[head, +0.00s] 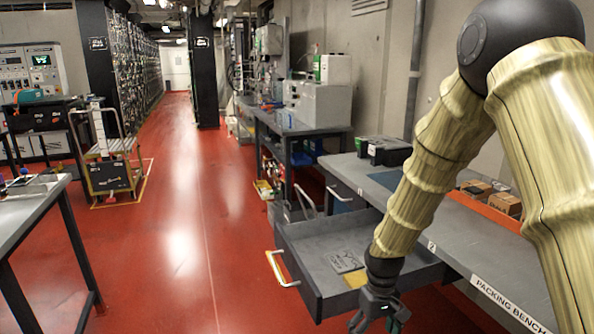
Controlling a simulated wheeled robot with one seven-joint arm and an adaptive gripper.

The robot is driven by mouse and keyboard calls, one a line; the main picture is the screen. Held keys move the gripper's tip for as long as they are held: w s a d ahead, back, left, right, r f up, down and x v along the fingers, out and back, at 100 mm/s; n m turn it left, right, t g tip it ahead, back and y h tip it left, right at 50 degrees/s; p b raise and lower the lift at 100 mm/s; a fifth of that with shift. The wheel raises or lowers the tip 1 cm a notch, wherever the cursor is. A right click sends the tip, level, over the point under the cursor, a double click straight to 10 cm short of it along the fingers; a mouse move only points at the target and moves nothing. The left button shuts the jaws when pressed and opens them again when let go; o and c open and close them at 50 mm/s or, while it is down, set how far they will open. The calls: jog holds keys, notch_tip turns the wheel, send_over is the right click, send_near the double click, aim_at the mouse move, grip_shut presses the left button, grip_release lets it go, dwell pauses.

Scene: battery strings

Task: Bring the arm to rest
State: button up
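My arm (440,150), with pale yellow ringed links and black joints, comes in from the upper right and bends down. It hangs over the right part of an open grey drawer (300,240). My gripper (376,325) is dark and points down at the bottom of the picture, by the drawer's near side. Its fingers stand apart with nothing seen between them, and the tips are close to the lower picture edge. Whether it touches the drawer I cannot tell.
The drawer, holding a grey plate (345,262) and a yellow piece (356,280), sticks out from the packing bench (460,240). Black boxes (385,150) and brown blocks (505,203) lie on the bench. A cart (110,180) stands left; the red floor (185,225) between is clear.

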jog(key=s+f+m+p, duration=0.1)
jog(key=s+f+p, duration=0.1)
jog(key=s+f, duration=0.6)
jog(key=s+d+f+m+p, duration=0.1)
jog(key=s+f, duration=0.3)
jog(key=s, duration=0.4)
jog(key=s+d+f+p, duration=0.1)
jog(key=s+f+p, duration=0.1)
jog(key=s, duration=0.7)
jog(key=s+d+f+m+t+p, duration=0.1)
jog(key=s+f+p, duration=0.1)
jog(key=s+f, duration=0.3)
jog(key=s, duration=0.4)
jog(key=shift+d+f+m, duration=0.3)
jog(key=shift+d+f, duration=0.05)
jog(key=shift+c, duration=0.2)
